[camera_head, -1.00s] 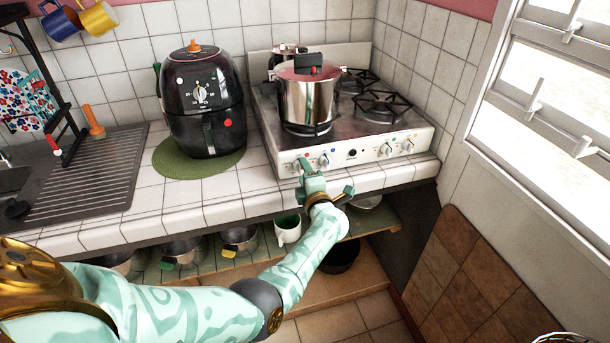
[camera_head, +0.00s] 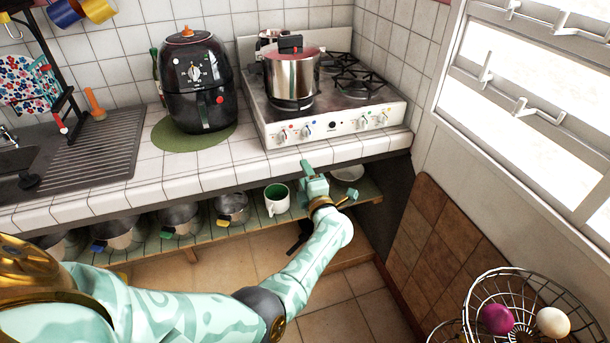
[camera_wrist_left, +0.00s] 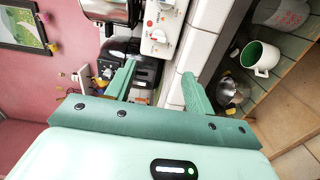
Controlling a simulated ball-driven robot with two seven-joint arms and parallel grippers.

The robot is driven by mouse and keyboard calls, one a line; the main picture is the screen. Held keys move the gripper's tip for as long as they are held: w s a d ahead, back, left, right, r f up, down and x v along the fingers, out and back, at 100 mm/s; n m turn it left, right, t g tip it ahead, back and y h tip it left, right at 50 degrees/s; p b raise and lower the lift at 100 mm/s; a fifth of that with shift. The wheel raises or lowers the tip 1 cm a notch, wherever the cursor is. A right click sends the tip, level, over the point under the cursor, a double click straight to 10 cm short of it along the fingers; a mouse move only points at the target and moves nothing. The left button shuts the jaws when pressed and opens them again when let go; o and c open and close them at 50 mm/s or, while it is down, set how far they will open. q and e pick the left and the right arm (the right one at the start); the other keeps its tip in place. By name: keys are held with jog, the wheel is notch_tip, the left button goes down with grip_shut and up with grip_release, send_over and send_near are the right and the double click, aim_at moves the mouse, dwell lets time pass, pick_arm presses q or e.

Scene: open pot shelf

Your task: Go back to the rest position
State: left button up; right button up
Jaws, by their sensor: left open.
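My left gripper (camera_head: 327,181) is open, in front of the counter's front edge and below the stove (camera_head: 330,110). Its two teal fingers also show in the left wrist view (camera_wrist_left: 158,88), spread apart with nothing between them. My left arm reaches in from the lower left of the head view. A steel pot (camera_head: 291,80) with a red lid stands on the stove's front left burner, apart from the gripper. My right gripper is not in view.
The open shelf (camera_head: 205,236) under the counter holds several pots and a white mug (camera_head: 277,199). A black air fryer (camera_head: 198,85) stands on a green mat (camera_head: 160,136). A wire basket (camera_head: 470,302) with round items stands at the lower right. The floor is clear.

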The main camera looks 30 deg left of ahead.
pick_arm(q)
jog(key=w+d+f+m+t+h, duration=0.2)
jog(key=d+f+m+t+h, duration=0.2)
jog(key=d+f+m+h, duration=0.9)
jog(key=s+d+f+m+g+h, duration=0.1)
jog(key=s+f+m+g, duration=0.4)
jog(key=s+f+m, duration=0.9)
jog(key=s+a+f+m+g, duration=0.1)
jog(key=s+f+g, duration=0.3)
jog(key=s, duration=0.7)
jog(key=s+a+f+m+g, duration=0.1)
jog(key=s+f+g, duration=0.1)
jog(key=s+f, duration=0.65)
jog(key=s+a+f+m+g, duration=0.1)
jog(key=s+g, duration=0.1)
jog(key=s, duration=1.1)
jog(key=s+a+f+m+g, duration=0.1)
jog(key=s+a, duration=0.1)
jog(key=s, duration=1.2)
jog(key=shift+a+m+g, duration=0.15)
jog(key=shift+m+g, duration=0.15)
jog(key=shift+g, duration=0.1)
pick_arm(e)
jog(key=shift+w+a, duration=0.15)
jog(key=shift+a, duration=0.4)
